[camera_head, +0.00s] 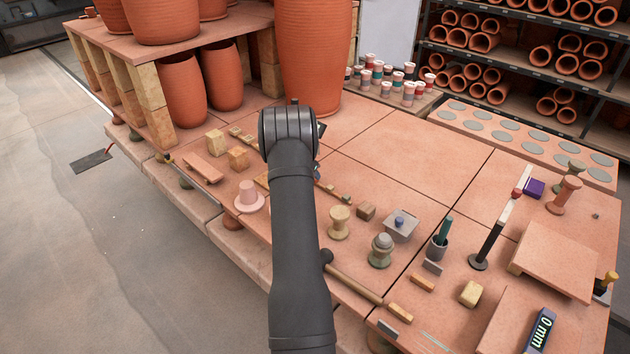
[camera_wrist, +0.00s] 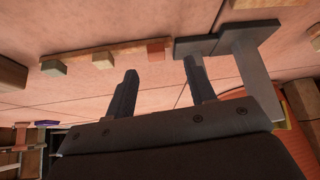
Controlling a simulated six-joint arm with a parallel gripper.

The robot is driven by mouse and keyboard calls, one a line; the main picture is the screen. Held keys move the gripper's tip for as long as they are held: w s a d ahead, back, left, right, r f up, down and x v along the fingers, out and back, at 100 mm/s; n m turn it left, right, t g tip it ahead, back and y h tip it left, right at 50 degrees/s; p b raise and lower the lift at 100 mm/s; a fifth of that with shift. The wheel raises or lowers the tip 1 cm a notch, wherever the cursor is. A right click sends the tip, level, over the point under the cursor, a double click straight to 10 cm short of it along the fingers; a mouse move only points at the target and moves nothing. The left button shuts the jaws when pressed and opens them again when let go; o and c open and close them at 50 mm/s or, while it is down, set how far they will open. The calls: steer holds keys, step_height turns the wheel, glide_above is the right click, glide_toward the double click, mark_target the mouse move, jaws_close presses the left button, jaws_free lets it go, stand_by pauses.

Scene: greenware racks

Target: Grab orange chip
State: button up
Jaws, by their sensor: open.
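A small orange-red chip (camera_wrist: 156,49) sits at the right end of a thin wooden strip (camera_wrist: 125,47) in the wrist view. A tan chip (camera_wrist: 102,60) and a greenish chip (camera_wrist: 54,67) sit along the same strip to its left. My gripper (camera_wrist: 161,67) is open and empty, its two dark fingers apart, with the orange chip appearing just beyond the gap between the fingertips. I cannot tell the remaining distance. In the head view my own arm hides the gripper, and I cannot pick out the orange chip there.
A grey metal bracket (camera_wrist: 235,55) lies close to the right finger in the wrist view. In the head view, tall terracotta pots (camera_head: 314,50) stand behind my arm, a pink flanged piece (camera_head: 249,197) left and a pale spool (camera_head: 340,222) right. The tiles (camera_head: 405,158) behind right are clear.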

steer(key=x, duration=0.4)
steer(key=shift+d, duration=0.3)
jaws_close()
